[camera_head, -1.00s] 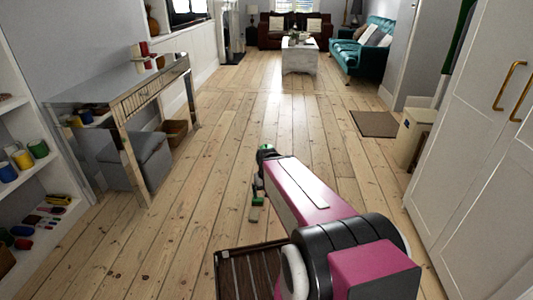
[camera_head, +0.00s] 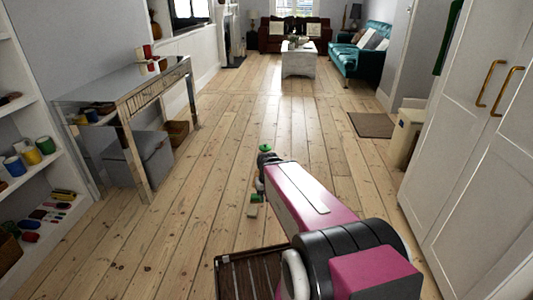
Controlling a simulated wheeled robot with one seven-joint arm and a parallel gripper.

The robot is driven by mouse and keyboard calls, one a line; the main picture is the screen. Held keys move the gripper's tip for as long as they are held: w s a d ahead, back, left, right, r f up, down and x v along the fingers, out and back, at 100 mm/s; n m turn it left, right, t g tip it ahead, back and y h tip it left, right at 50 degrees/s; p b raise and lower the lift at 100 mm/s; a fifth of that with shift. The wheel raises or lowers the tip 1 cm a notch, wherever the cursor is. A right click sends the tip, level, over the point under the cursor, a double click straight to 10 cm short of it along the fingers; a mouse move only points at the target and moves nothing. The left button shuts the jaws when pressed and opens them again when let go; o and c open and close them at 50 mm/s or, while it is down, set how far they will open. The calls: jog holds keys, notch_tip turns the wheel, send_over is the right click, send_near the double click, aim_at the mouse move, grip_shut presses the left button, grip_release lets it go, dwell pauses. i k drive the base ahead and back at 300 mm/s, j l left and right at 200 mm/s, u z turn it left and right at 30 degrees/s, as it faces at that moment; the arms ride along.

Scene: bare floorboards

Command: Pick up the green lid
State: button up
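My gripper (camera_head: 255,204) hangs small and dark at the far end of my pink arm, low over the floorboards. Small green pieces show on it, and a round green piece (camera_head: 265,148) sits at the top of my wrist. At this size I cannot tell whether the fingers are open or shut, or whether they hold anything. I cannot pick out a green lid for certain. A green cup-like item (camera_head: 45,145) stands on the left shelf, beside yellow and blue ones.
A mirrored console table (camera_head: 118,88) stands left with a grey storage box (camera_head: 140,160) beneath. White shelves (camera_head: 62,168) hold several small items at the left edge. A white wardrobe (camera_head: 455,165) closes the right side. The floor between is clear toward the teal sofa (camera_head: 352,68).

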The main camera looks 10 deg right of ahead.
aim_at(265, 148)
jog(key=k+l+z, duration=0.1)
jog(key=k+z, duration=0.2)
jog(key=k, duration=0.15)
jog(key=k+l+z, duration=0.15)
jog(key=k+z, duration=0.15)
jog(key=k, duration=0.15)
jog(key=i+l+z, duration=0.15)
jog(key=i, duration=1.95)
jog(key=i+l, duration=0.15)
jog(key=i, duration=2.55)
jog(key=i+u, duration=0.1)
jog(key=i, duration=1.7)
jog(key=i+z, duration=0.25)
jog(key=i, duration=0.2)
jog(key=i+j+z, duration=0.2)
jog(key=i, duration=0.3)
jog(key=i+z, duration=0.25)
jog(key=i, duration=0.2)
jog(key=i+j+z, duration=0.1)
jog(key=i+z, duration=0.2)
jog(key=z, duration=0.2)
jog(key=i+j+z, duration=0.15)
jog(key=z, duration=0.3)
jog(key=i+j+z, duration=0.3)
jog(key=z, duration=0.2)
jog(key=i+z, duration=0.1)
jog(key=i+j, duration=0.05)
jog(key=i, duration=0.05)
